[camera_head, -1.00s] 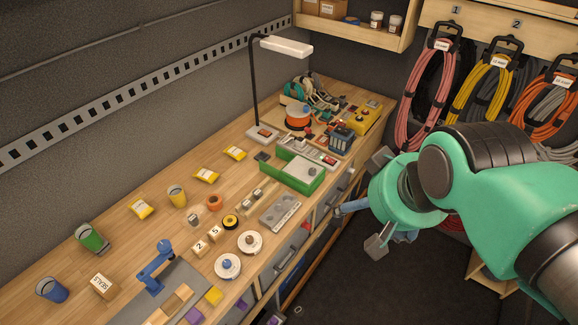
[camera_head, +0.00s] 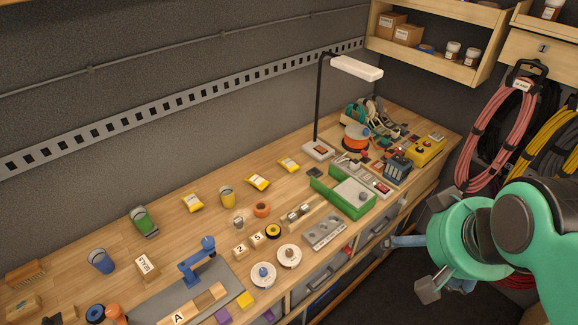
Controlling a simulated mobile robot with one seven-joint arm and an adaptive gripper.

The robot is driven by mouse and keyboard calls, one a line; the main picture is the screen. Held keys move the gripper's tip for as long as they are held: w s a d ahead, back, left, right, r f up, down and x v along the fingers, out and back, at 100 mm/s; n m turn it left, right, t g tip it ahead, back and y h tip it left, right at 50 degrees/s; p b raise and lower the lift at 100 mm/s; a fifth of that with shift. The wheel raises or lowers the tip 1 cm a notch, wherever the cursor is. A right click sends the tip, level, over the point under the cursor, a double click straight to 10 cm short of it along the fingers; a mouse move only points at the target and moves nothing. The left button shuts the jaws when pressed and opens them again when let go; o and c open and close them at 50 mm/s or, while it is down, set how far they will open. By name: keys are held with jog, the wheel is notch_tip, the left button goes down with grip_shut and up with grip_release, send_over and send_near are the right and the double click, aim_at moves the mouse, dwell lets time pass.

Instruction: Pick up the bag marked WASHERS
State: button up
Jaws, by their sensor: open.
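Three small yellow bags lie apart on the wooden workbench: a left bag (camera_head: 192,203), a middle bag (camera_head: 257,183) and a right bag (camera_head: 289,164). Each has a pale label, but the print is too small to read, so I cannot tell which says WASHERS. My gripper (camera_head: 425,245) is at the right, beyond the bench's front edge, far from the bags. Its jaws are spread and nothing shows between them. My wrist partly hides the gripper.
The workbench (camera_head: 75,243) is crowded. A black lamp (camera_head: 319,100) stands behind the right bag. A green tray (camera_head: 345,197) lies between bags and gripper. Coiled cords (camera_head: 502,130) hang at right.

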jog(key=w+a+r+n+g+p, duration=0.15)
jog(key=w+r, duration=0.25)
jog(key=w, duration=0.6)
jog(key=w+a+r+n+t, duration=0.15)
jog(key=w+r, duration=0.25)
jog(key=w, duration=0.7)
jog(key=w+a+f+n+g+p, duration=0.15)
jog(key=w+a, duration=0.25)
jog(key=w, duration=0.6)
jog(key=w+a+f+g, duration=0.15)
jog(key=w+a, duration=0.25)
jog(key=w, duration=0.7)
jog(key=w+a+f+n+p, duration=0.1)
jog(key=w+a+f, duration=0.4)
jog(key=w+f, duration=0.3)
jog(key=w+a+f+n+p, duration=0.1)
jog(key=w+a+f, duration=0.45)
jog(key=w, duration=0.35)
jog(key=w+a+f, duration=0.3)
jog(key=f, duration=0.4)
jog(key=w+a+f+n+p, duration=0.1)
jog(key=w+a+f, duration=0.1)
jog(key=f, duration=0.4)
jog(key=w+a+f, duration=0.3)
jog(key=a+f, duration=0.1)
jog(key=f, duration=0.3)
jog(key=shift+w+f+n+g, duration=0.3)
jog(key=shift+n, duration=0.05)
